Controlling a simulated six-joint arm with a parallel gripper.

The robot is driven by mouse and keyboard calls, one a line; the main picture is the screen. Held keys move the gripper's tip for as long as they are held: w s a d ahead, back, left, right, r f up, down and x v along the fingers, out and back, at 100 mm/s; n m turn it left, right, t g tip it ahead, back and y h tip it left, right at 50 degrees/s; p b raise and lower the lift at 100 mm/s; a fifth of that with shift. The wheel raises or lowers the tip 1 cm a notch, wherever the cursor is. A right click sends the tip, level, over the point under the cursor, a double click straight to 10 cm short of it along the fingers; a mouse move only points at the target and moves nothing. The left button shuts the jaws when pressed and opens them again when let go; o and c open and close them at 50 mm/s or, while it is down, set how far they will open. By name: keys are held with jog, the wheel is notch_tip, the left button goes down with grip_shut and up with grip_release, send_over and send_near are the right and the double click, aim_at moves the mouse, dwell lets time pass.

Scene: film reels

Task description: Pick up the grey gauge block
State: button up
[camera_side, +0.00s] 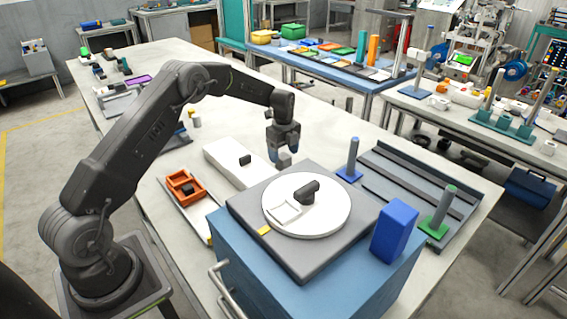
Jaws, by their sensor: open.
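A small grey block (284,160), which looks like the gauge block, shows right at the fingertips of my gripper (282,150). My gripper points down with its jaws open, above the area between the long white tray and the dark grey plate. The block is partly covered by the fingers. I cannot tell whether it sits between them or just behind or below them, or whether they touch it.
A white disc (336,218) with a black part (307,191) lies on a dark grey plate (244,212) atop a blue cabinet (262,268). A blue block (394,231), a blue post (352,157) and a green post (441,209) stand right. An orange tray (181,181) lies left.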

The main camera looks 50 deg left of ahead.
notch_tip(320, 180, down, 2)
jog(key=shift+f, duration=0.1)
jog(key=shift+c, duration=0.4)
jog(key=c, duration=1)
jog(key=shift+o, duration=0.2)
